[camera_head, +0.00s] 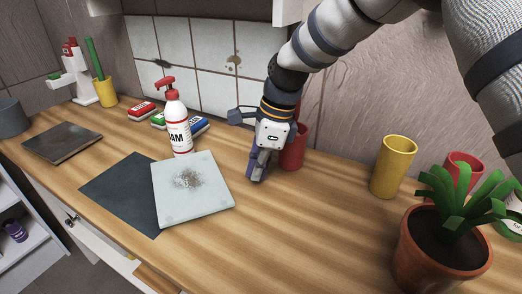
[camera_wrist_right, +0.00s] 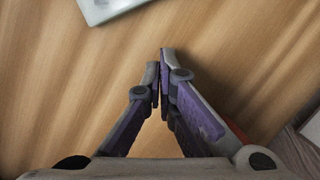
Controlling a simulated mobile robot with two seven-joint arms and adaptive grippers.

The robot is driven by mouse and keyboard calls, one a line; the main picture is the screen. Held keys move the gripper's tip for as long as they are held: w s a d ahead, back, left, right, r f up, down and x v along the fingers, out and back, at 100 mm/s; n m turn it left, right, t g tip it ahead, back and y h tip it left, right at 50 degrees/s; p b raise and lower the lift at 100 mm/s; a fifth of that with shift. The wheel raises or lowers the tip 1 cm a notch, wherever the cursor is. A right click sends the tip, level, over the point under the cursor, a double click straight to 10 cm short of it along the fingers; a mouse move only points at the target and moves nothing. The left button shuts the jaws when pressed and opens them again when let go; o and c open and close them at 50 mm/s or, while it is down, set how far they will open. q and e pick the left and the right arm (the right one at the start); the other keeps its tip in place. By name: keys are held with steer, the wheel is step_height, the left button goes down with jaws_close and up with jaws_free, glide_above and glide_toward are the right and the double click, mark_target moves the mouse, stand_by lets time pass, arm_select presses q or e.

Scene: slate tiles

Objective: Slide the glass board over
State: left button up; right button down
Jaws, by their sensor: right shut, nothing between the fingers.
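The glass board (camera_head: 204,206) is a pale square slab with a dark speckled stain near its middle. It lies on the wooden counter, its left side over or against a dark slate mat (camera_head: 124,190). My right gripper (camera_head: 256,178) is shut and empty, pointing down at the counter to the right of the board, apart from it. In the right wrist view the shut fingertips (camera_wrist_right: 161,58) are over bare wood, and a corner of the board (camera_wrist_right: 104,8) shows at the top. My left gripper is not in view.
A spray bottle (camera_head: 177,128) stands just behind the board, with small boxes (camera_head: 142,109) near it. A red cup (camera_head: 294,148) stands close behind my right gripper. A yellow cup (camera_head: 393,168) and a potted plant (camera_head: 440,250) are at the right. The counter's front middle is clear.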

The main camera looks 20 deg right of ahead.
mark_target(201, 180)
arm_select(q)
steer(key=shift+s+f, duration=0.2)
arm_select(e)
steer(key=shift+w+a+f, duration=0.15)
steer(key=shift+w+a, duration=0.1)
steer(key=shift+a, duration=0.4)
steer(key=shift+w+a+f, duration=0.15)
steer(key=shift+w+a, duration=0.15)
steer(key=shift+a, duration=0.4)
steer(key=shift+w+a+f, duration=0.15)
steer(key=shift+w+a, duration=0.1)
steer(key=shift+a, duration=0.4)
steer(key=shift+a, duration=0.15)
steer(key=a, duration=0.2)
steer(key=w+a, duration=0.1)
steer(key=a, duration=0.1)
steer(key=w+a+b, duration=0.1)
steer(key=a, duration=0.1)
steer(key=shift+w+f, duration=0.2)
steer(key=shift+w, duration=0.05)
steer(key=shift+w+a+r, duration=0.1)
steer(key=shift+a+r, duration=0.05)
steer(key=shift+a, duration=0.3)
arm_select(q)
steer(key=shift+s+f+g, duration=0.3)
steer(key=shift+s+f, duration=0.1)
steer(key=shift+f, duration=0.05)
